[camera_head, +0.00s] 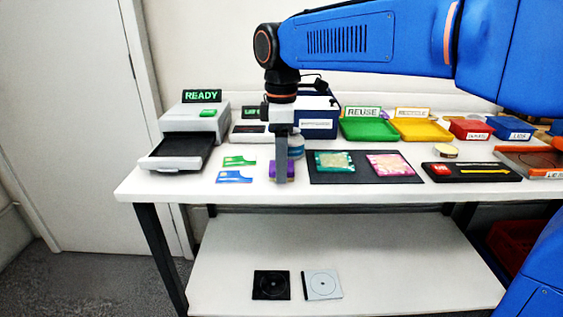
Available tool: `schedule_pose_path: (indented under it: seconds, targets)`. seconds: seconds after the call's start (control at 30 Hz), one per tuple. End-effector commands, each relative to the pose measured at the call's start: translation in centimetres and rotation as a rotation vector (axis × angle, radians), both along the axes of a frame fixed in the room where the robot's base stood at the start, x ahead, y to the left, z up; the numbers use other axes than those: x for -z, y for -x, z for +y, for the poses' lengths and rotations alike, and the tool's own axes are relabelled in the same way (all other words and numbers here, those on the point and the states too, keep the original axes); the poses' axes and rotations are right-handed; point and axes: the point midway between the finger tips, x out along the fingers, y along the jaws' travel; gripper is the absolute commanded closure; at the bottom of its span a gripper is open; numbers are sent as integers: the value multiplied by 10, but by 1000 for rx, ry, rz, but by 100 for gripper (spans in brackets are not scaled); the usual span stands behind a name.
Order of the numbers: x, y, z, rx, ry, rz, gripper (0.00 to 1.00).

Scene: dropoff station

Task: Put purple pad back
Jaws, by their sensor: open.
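The purple pad (272,171) is on the white table, left of the dark mat. It is a small purple block, partly hidden behind my gripper (281,176). My gripper points straight down in front of it, with its fingers at the pad. The fingers overlap in this view, so the gap between them does not show. The jaws are open, and I cannot tell whether they touch the pad or stand around it.
Left of the pad lie green and blue cards (235,177) and a grey machine reading READY (186,132). Right is a dark mat (352,178) with two boards. Behind stand a green REUSE tray (369,130) and yellow tray (421,130). The front table strip is clear.

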Motion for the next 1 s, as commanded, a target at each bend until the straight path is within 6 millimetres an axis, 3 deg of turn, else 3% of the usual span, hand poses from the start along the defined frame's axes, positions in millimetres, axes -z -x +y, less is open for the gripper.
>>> schedule_pose_path:
  seconds: [0.6,1.0]
  targets:
    - [-103,0,0,0,0,-1,35]
    - [-117,0,0,0,0,0,35]
